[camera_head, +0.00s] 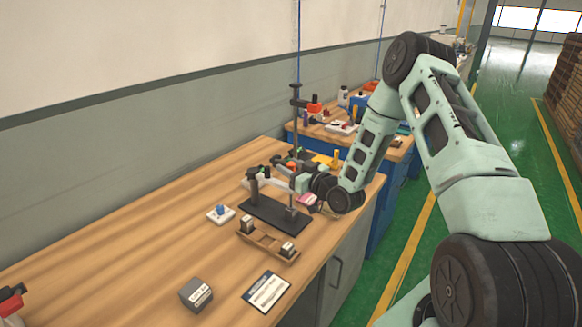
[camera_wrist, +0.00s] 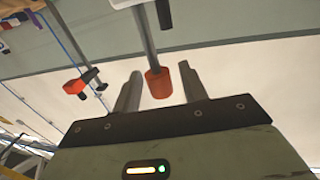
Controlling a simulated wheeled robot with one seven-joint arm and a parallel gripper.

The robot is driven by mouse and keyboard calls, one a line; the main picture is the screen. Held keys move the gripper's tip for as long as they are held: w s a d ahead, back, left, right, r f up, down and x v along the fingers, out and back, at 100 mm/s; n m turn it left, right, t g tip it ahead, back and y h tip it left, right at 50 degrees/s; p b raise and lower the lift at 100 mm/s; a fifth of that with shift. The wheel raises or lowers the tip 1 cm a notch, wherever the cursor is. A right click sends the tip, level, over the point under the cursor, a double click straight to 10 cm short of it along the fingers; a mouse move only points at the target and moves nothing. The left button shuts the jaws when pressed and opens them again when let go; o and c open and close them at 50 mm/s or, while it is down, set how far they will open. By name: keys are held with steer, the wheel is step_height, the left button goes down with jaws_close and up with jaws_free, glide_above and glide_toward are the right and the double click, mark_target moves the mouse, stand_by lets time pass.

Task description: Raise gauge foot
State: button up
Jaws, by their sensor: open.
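In the wrist view an orange-red cylindrical foot (camera_wrist: 158,84) sits at the end of a grey rod (camera_wrist: 144,35). My gripper (camera_wrist: 160,74) is open, with one finger on each side of the foot and a visible gap to both. In the head view my gripper (camera_head: 283,166) is beside the post, its fingertips partly hidden among the stand's parts.
On the bench in front of the stand are a wooden holder (camera_head: 267,241) with metal blocks, a grey labelled block (camera_head: 196,294) and a printed card (camera_head: 265,291). A small white piece with a blue top (camera_head: 220,213) lies left. The bench's left middle is clear.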

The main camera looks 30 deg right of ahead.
jaws_close()
steer(key=shift+r+p, duration=0.3)
steer(key=shift+r, duration=1.3)
jaws_free()
